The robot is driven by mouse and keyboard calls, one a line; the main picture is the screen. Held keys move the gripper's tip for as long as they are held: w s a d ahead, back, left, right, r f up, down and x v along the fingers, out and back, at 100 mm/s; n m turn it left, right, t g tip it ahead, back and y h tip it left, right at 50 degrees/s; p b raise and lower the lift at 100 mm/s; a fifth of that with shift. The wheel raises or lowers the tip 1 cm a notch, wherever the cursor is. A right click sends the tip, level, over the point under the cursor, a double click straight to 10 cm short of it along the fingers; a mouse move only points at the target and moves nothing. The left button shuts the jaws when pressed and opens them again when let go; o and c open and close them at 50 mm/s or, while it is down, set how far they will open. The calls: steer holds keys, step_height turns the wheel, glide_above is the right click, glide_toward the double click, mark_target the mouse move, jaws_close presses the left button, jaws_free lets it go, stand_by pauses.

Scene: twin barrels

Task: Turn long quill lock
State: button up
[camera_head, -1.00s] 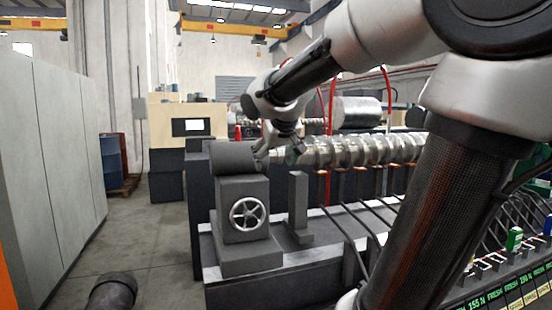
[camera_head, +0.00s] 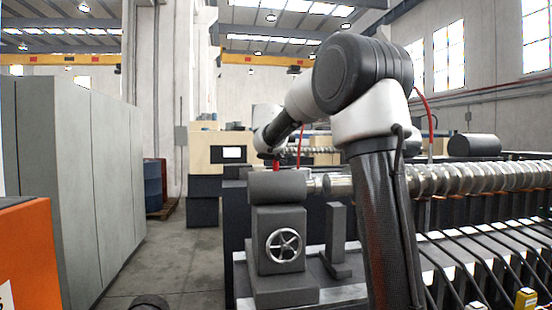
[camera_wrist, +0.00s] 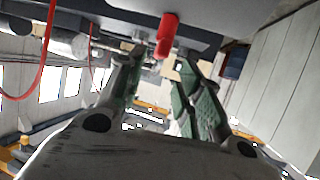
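A small red handle (camera_head: 277,166) stands at the top of the grey tailstock (camera_head: 276,222), which I take to be the quill lock. In the wrist view the red handle (camera_wrist: 166,35) shows between and just beyond the fingertips of my gripper (camera_wrist: 160,60). The two fingers are spread apart with the handle in the gap between them, and I see no clear contact. In the head view my wrist is above and behind the tailstock's round top, and the fingers are mostly hidden there.
A spoked handwheel (camera_head: 285,246) is on the tailstock's front. A ribbed metal screw (camera_head: 450,181) runs right from it. A grey upright block (camera_head: 336,240) stands beside it. Red hoses hang nearby. Grey cabinets (camera_head: 95,190) stand left, with open floor between.

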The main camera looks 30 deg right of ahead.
mark_target(276, 163)
steer(key=x, duration=0.7)
steer(key=shift+w+d+f, duration=0.2)
steer(key=shift+w, duration=0.05)
jaws_close()
